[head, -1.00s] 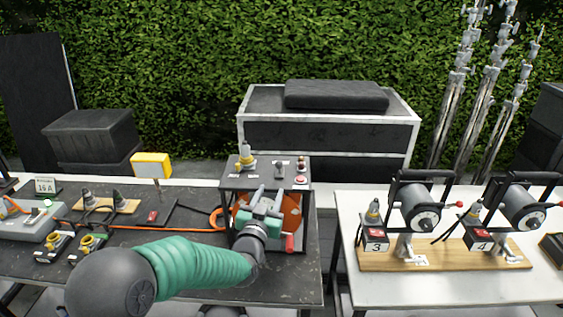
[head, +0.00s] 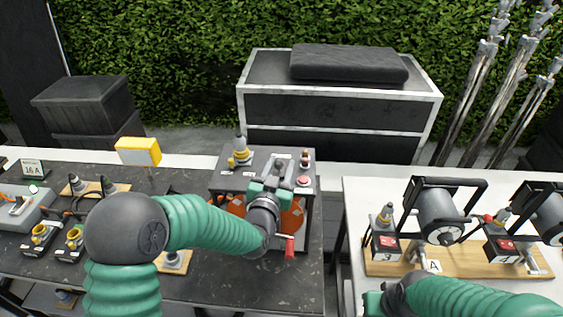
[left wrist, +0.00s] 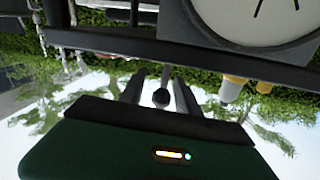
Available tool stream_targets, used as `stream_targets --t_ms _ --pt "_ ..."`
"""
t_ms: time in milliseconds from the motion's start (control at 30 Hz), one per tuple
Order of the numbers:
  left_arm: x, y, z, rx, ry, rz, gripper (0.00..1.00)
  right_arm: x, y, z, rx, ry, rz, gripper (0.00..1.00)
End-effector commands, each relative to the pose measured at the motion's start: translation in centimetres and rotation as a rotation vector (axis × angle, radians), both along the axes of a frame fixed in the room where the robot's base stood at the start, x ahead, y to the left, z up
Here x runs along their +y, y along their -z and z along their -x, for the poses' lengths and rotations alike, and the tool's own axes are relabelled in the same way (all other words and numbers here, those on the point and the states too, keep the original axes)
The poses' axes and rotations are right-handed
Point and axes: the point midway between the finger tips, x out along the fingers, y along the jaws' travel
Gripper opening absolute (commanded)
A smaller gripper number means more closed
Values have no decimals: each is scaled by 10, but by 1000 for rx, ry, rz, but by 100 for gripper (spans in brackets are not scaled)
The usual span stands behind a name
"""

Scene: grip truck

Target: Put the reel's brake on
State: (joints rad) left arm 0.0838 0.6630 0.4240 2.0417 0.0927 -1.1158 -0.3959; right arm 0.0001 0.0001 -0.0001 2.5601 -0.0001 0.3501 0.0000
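The reel (head: 295,218) is orange and sits in a black frame with a grey top panel, at the right end of the dark table. A red crank handle (head: 290,247) sticks out at its front right. My left gripper (head: 276,172) is at the front of the top panel and hides part of the panel and reel. In the left wrist view its two fingers (left wrist: 160,92) are apart. My right gripper (head: 374,301) is low at the white table's left edge, mostly hidden.
The top panel carries a red button (head: 303,181) and a yellow-collared connector (head: 240,155). A yellow box (head: 138,151) and connectors are at left. A gap separates the tables.

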Motion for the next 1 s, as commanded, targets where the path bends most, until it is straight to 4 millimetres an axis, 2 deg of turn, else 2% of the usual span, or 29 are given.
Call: stream_targets --t_ms 67,300,1000 --pt "1 0 -1 1 -1 0 32 0 0 0 0 0 0 0" --pt "1 2 -4 3 -1 0 1 0 0 0 0 0 0 0" --pt "0 6 -3 12 0 -1 0 0 0 0 0 0 0 0"
